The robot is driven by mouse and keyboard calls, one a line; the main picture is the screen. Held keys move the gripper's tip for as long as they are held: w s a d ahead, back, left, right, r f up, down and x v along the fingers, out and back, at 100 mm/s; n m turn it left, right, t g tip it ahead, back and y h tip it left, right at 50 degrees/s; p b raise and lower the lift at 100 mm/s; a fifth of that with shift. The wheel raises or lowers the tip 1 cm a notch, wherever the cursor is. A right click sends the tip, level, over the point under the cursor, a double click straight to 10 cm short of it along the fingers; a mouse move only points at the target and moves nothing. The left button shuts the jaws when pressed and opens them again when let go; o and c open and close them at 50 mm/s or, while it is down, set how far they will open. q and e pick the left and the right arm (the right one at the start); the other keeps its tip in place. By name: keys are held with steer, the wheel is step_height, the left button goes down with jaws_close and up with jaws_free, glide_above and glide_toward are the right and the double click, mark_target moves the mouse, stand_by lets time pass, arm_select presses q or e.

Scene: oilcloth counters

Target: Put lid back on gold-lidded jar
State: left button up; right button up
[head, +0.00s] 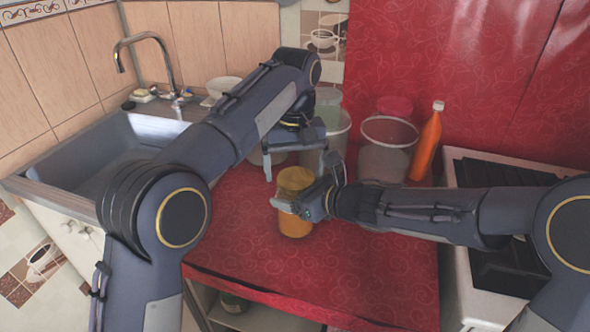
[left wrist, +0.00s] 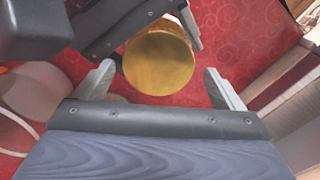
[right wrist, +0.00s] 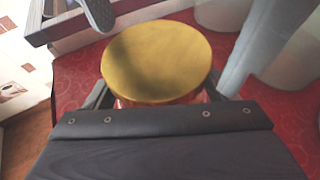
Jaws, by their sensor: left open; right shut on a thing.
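The jar (head: 295,224) stands upright on the red counter, with orange-yellow contents. The gold lid (head: 297,178) lies on its mouth and looks level; it also shows in the left wrist view (left wrist: 158,62) and fills the middle of the right wrist view (right wrist: 155,60). My right gripper (head: 296,205) is shut on the jar's side, below the lid. My left gripper (head: 292,160) is open and empty above and behind the lid, apart from it. In the left wrist view the lid shows beyond and between the open fingers. The lid's far rim is partly hidden in the head view.
Clear containers (head: 384,160), one with a red lid behind it, and an orange bottle (head: 427,142) stand behind to the right. A stove (head: 500,240) is at the right and a sink (head: 125,150) at the left. The red counter (head: 350,270) in front of the jar is clear.

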arm_select(q)
steer(key=shift+s+d+r, duration=0.1)
steer(key=shift+r, duration=1.7)
step_height(320, 180, up, 2)
steer(key=shift+n, duration=1.1)
steer(key=shift+s+r+n, duration=0.1)
steer(key=shift+r+n, duration=0.45)
steer(key=shift+n, duration=0.05)
steer(key=shift+f, duration=3.95)
